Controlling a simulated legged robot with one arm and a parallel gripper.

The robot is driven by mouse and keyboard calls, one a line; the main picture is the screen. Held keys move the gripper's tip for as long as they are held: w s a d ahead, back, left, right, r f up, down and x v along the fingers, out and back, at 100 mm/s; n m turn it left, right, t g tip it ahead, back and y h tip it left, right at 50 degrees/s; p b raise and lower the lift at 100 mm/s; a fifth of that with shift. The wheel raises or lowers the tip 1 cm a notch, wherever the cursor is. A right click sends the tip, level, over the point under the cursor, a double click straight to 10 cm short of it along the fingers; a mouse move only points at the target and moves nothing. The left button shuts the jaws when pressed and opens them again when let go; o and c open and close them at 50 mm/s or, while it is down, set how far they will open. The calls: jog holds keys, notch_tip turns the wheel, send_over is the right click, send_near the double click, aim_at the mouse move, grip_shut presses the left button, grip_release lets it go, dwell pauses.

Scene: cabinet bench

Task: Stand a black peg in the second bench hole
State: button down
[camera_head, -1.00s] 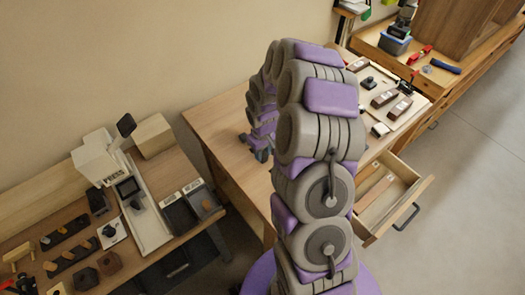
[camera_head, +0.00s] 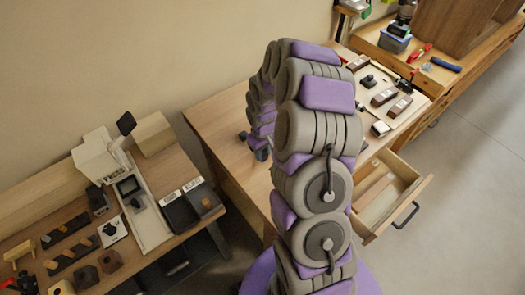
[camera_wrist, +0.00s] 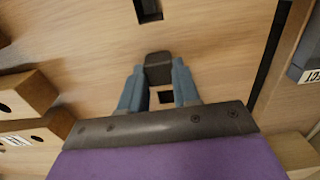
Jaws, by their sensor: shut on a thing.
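My gripper (camera_wrist: 158,88) is shut on a black peg (camera_wrist: 158,66) in the wrist view, with a blue-grey finger on each side. A square bench hole (camera_wrist: 165,97) shows between the fingers, just below the peg in the picture. Whether the peg's lower end touches the bench top is hidden. A second dark square spot (camera_wrist: 148,10) lies at the top edge; I cannot tell whether it is an empty hole or filled. In the head view my gripper (camera_head: 260,152) is small, low over the wooden bench (camera_head: 215,118), and the peg cannot be made out there.
Wooden blocks with round holes (camera_wrist: 28,92) stand at the left in the wrist view. In the head view an open drawer (camera_head: 412,190) juts from the bench front.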

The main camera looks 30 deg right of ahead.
jog(key=shift+f, duration=0.2)
jog(key=c, duration=0.6)
grip_release()
jog(key=shift+r, duration=0.1)
jog(key=shift+r+p, duration=1.6)
jog(key=shift+r, duration=1.8)
jog(key=s+a+r, duration=0.5)
jog(key=s+r, duration=0.1)
jog(key=r, duration=0.3)
jog(key=s+a+r, duration=0.2)
jog(key=s+r, duration=0.2)
jog(key=s, duration=0.4)
jog(key=s+a+r+m+g, duration=0.1)
jog(key=s+a+r, duration=0.2)
jog(key=s, duration=0.6)
jog(key=s+a+r+m, duration=0.1)
jog(key=s+a+r, duration=0.1)
jog(key=s+r, duration=0.3)
jog(key=shift+s+a+r+g, duration=0.1)
jog(key=shift+s+r+g, duration=0.1)
jog(key=shift+s, duration=0.85)
jog(key=shift+s+a+r+g, duration=0.1)
jog(key=shift+s+r+g, duration=0.1)
jog(key=shift+s, duration=0.85)
